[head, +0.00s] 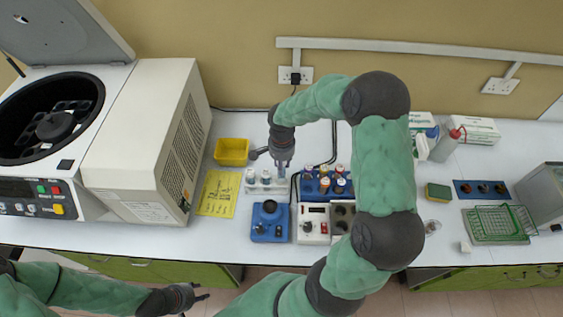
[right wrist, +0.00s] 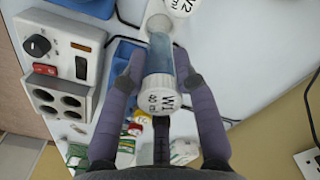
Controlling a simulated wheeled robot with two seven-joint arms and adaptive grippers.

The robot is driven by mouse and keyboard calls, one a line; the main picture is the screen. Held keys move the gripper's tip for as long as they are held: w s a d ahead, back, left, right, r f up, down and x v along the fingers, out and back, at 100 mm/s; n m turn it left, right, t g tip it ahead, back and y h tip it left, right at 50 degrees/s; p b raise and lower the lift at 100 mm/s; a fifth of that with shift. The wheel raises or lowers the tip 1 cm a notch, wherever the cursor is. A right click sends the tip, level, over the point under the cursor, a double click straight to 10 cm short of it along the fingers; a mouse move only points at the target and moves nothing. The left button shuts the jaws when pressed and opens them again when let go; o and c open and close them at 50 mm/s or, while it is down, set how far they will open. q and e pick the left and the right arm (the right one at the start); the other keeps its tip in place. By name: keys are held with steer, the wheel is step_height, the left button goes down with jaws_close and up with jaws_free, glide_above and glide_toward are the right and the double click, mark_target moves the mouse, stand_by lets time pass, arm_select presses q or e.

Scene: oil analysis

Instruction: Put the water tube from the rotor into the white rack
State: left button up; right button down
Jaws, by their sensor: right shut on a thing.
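The water tube (right wrist: 160,55), with a white cap marked W1 and clear bluish contents, is between the fingers of my right gripper (right wrist: 160,72), which is shut on it. In the head view my right gripper (head: 283,160) points down and holds the tube (head: 282,172) upright at the right part of the white rack (head: 262,189). I cannot tell how far its lower end is in a hole. Other white-capped tubes (head: 258,176) stand in the rack, one marked W2 (right wrist: 180,6). The centrifuge rotor (head: 55,126) is in the open centrifuge. My left gripper (head: 192,304) is open and empty, low in front of the bench.
A blue rack with several capped tubes (head: 325,185) stands right of the white rack. A blue device (head: 270,222) and a white control box (head: 313,224) are in front. A yellow bin (head: 231,152) and yellow sheet (head: 217,193) lie left.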

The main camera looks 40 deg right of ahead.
steer(key=shift+f+b, duration=1)
steer(key=shift+f, duration=1.3)
steer(key=shift+f+b, duration=1.05)
steer(key=shift+f, duration=0.1)
steer(key=c, duration=0.9)
jaws_free()
steer(key=shift+r, duration=0.1)
step_height(320, 180, up, 12)
steer(key=shift+r, duration=0.1)
